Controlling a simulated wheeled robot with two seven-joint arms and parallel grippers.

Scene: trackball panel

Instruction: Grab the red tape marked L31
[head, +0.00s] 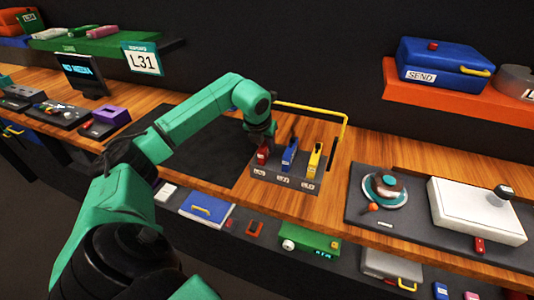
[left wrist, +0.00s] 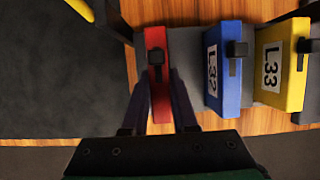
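The red tape (head: 262,155) stands upright in the leftmost slot of a grey holder (head: 297,184), beside the blue tape (head: 289,156) and the yellow tape (head: 315,158). My left gripper (head: 262,138) is low over the red tape. In the left wrist view, its two fingers (left wrist: 161,88) lie on either side of the red tape (left wrist: 156,42), very close to its sides; whether they press on it is unclear. The blue tape (left wrist: 224,70) reads L32 and the yellow tape (left wrist: 280,65) reads L33. The red tape's own label is hidden there. My right gripper is not in view.
A yellow rail (head: 318,110) runs behind and beside the holder. A dark mat (head: 200,150) lies left of it. A panel with a trackball (head: 386,187) and a white box (head: 475,212) stand to the right. A sign reading L31 (head: 142,60) hangs at the back left.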

